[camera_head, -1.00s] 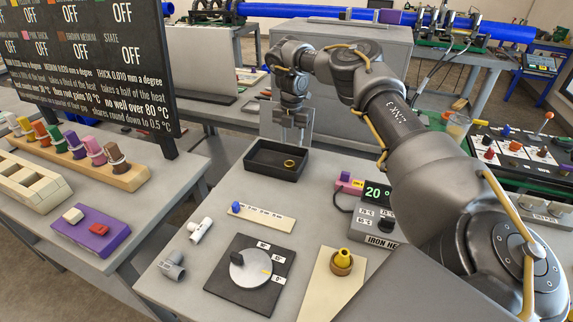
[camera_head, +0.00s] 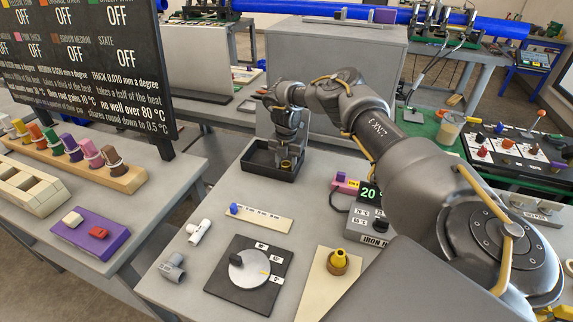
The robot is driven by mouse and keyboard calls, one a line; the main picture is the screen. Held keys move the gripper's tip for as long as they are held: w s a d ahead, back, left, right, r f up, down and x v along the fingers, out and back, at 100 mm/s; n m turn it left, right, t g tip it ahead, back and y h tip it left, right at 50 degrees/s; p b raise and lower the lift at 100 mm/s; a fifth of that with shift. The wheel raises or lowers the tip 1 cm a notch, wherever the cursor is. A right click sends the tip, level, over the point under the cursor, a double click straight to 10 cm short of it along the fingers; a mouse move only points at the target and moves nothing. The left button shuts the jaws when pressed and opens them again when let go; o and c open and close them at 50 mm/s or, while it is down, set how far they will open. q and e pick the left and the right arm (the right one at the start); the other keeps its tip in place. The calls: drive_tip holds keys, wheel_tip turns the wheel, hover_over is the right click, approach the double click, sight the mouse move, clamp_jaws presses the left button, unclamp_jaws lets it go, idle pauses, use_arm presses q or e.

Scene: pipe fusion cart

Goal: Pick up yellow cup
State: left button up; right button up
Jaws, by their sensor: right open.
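A small yellow ring-like cup (camera_head: 286,165) lies in the black tray (camera_head: 262,174) at the back of the near table. My right gripper (camera_head: 288,158) points down into the tray right at this cup, partly hiding it. The gripper is open. Whether its fingers stand around the cup or just above it is hard to tell at this size. Another yellow piece, cone-shaped (camera_head: 339,255), stands upright in a brown ring on a cream board at the front. My left gripper is not in view.
A dial plate (camera_head: 247,277), a strip with a blue knob (camera_head: 262,219) and white and grey pipe fittings (camera_head: 199,231) lie in front of the tray. An iron heater box (camera_head: 371,225) stands close to my right arm. A rack of coloured pieces (camera_head: 119,178) is on the left table.

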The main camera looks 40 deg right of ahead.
drive_tip(key=c, duration=0.6)
drive_tip(key=shift+c, duration=0.2)
drive_tip(key=shift+r, duration=0.1)
drive_tip(key=shift+w+r+b, duration=0.1)
drive_tip(key=shift+r+b, duration=0.25)
drive_tip(key=shift+r, duration=0.1)
wheel_tip(320, 180, up, 2)
drive_tip(key=shift+r+b, duration=0.15)
drive_tip(key=shift+b, duration=0.25)
drive_tip(key=s+a+r, duration=0.5)
drive_tip(key=s+r, duration=0.4)
drive_tip(key=s, duration=0.4)
drive_tip(key=shift+r, duration=0.35)
